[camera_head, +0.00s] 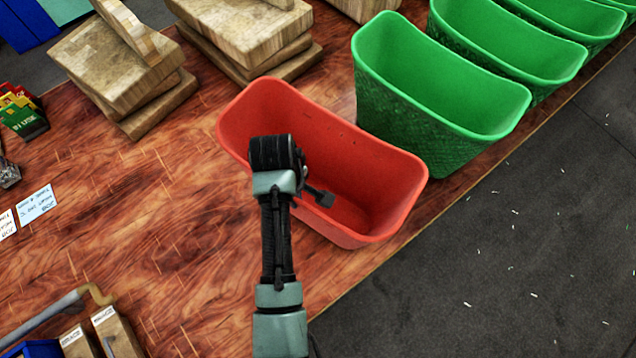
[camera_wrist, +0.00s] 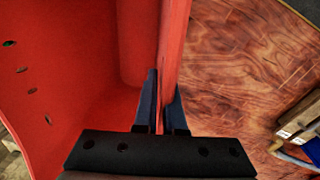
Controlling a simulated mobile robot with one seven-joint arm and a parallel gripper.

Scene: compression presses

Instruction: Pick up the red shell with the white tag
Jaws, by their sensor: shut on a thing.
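The red shell (camera_head: 385,165) is an open, bin-like container with rounded corners on the wooden table. It fills the left and middle of the wrist view (camera_wrist: 75,65), with several small holes in its wall. My gripper (camera_wrist: 165,110) is shut on the shell's wall, with one dark finger inside and the other outside. In the head view my arm reaches over the shell's near left side, and the fingertips are hard to make out. I see no white tag on the shell; its outer near side is partly hidden.
Several green bins (camera_head: 440,95) stand in a row at the upper right, the nearest close to the shell. Stacked wooden blocks (camera_head: 120,75) stand behind left. White cards (camera_head: 36,205) lie at the left. The table (camera_head: 160,230) is clear left of the shell; its edge runs along the right.

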